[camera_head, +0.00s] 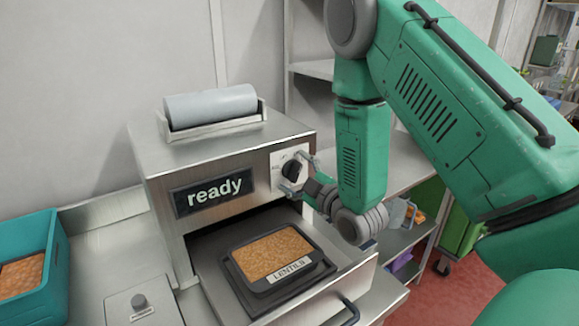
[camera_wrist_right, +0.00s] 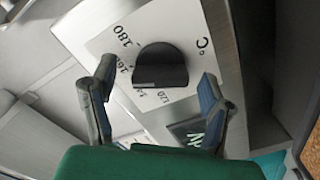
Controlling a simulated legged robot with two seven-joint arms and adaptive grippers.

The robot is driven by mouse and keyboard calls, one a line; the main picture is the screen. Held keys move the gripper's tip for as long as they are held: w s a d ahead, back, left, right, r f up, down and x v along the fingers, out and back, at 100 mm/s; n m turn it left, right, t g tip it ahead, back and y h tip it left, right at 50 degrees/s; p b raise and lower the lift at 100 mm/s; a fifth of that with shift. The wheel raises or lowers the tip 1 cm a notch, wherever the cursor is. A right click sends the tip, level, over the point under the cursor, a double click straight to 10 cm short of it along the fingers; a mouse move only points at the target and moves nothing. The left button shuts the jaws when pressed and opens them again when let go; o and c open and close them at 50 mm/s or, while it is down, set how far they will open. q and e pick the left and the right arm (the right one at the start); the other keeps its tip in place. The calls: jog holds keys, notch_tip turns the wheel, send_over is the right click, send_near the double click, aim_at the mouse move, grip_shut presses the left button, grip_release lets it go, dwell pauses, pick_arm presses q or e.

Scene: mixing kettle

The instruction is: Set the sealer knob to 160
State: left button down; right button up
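The sealer knob (camera_head: 291,168) is black and round, on a white dial plate at the right of the sealer's front. In the right wrist view the knob (camera_wrist_right: 160,62) has a flat lower edge. The dial plate (camera_wrist_right: 120,55) shows 180, a partly covered 160, lower marks including 120, and °C. I cannot tell which mark the knob points to. My right gripper (camera_head: 294,173) is at the knob. In the wrist view its fingers (camera_wrist_right: 157,75) are open, one on each side of the knob, with gaps visible. My left gripper is not in view.
The sealer's display (camera_head: 212,192) reads "ready". A tray of lentils (camera_head: 273,254) sits in the pulled-out drawer below the knob. A grey roll (camera_head: 210,106) lies on top of the sealer. A teal crate (camera_head: 50,262) and a small control box (camera_head: 141,304) stand at the left.

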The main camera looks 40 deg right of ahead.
jog(key=shift+w, duration=0.1)
jog(key=shift+a, duration=0.1)
jog(key=s, duration=0.7)
jog(key=shift+a+b, duration=0.35)
jog(key=shift+b, duration=0.1)
jog(key=shift+s, duration=0.1)
